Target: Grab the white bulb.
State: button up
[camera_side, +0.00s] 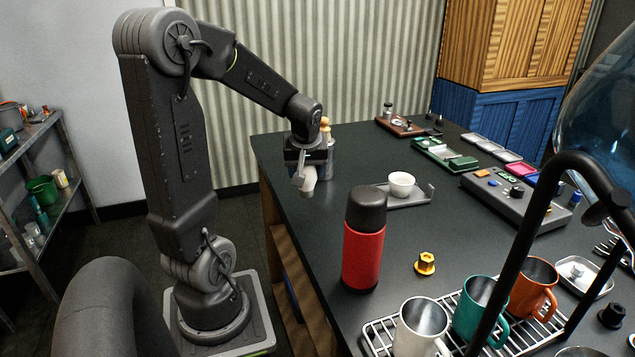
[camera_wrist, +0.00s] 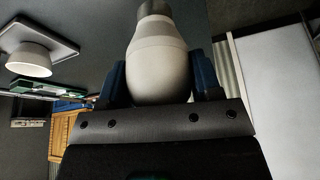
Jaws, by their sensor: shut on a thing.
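The white bulb (camera_wrist: 157,62) fills the middle of the wrist view, between the two blue finger pads of my gripper (camera_wrist: 160,85). My gripper is shut on it. The bulb's narrower grey end points away from the gripper, toward the top of the wrist view. In the side view my gripper (camera_side: 305,172) hangs above the table's left part, and the pale bulb (camera_side: 308,183) shows below it. The fingers hide part of the bulb there.
A white cup (camera_side: 401,184) sits on a grey tray (camera_side: 420,199) right of my gripper. A rack (camera_side: 380,343) with mugs is at the front.

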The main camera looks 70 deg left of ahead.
jog(key=s+a+r, duration=0.3)
jog(key=s+r, duration=0.2)
jog(key=s, duration=0.3)
jog(key=shift+r, duration=0.15)
dwell(0.4)
